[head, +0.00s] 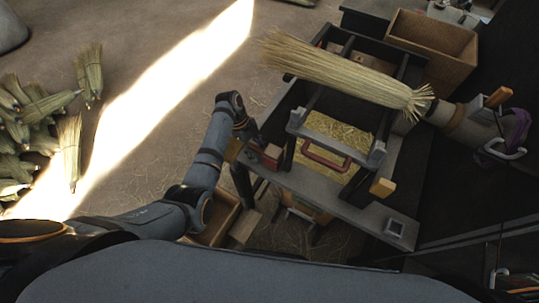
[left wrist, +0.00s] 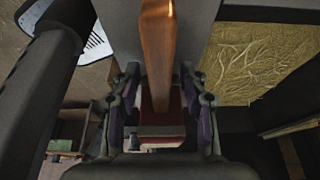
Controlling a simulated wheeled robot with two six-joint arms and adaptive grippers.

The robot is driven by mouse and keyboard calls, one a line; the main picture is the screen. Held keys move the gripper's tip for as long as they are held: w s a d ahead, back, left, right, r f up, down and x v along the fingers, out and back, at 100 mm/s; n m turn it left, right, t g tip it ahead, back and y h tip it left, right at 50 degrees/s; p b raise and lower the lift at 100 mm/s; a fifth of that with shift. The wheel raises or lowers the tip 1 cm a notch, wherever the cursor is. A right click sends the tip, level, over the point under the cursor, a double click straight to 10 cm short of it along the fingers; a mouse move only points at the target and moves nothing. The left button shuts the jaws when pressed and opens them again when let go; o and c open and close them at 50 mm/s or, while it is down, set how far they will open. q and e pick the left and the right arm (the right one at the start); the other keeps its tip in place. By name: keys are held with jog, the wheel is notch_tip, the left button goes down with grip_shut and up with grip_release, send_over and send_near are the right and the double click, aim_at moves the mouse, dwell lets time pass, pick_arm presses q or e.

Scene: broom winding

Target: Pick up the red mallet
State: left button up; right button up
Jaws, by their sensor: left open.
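The red mallet (head: 271,155) lies on the near left part of the grey work frame, partly hidden by my gripper in the head view. In the left wrist view its wooden handle (left wrist: 158,45) runs down from the top between my fingers, and its red head (left wrist: 160,118) shows lower down. My left gripper (head: 258,152) is at the mallet; in the left wrist view its fingers (left wrist: 160,88) stand apart on either side of it, with small visible gaps. Whether either finger touches it I cannot tell. My right gripper is not in view.
A straw broom (head: 340,72) lies across the top of the frame (head: 345,203). A red pull handle (head: 327,161) and a yellow block (head: 383,187) are to the right. A wooden box (head: 434,40) stands behind. Straw bundles (head: 38,108) lie on the floor at left.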

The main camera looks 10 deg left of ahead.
aim_at(259, 149)
pick_arm(q)
grip_shut()
dwell(0.5)
jog(key=shift+r, duration=0.25)
notch_tip(259, 149, up, 4)
jog(key=shift+f, duration=0.25)
jog(key=w+a+b, duration=0.2)
jog(key=w+a, duration=0.1)
jog(key=a, duration=0.5)
jog(key=w+a+b, duration=0.3)
jog(key=w+a, duration=0.1)
jog(key=a, duration=0.4)
jog(key=shift+a, duration=0.35)
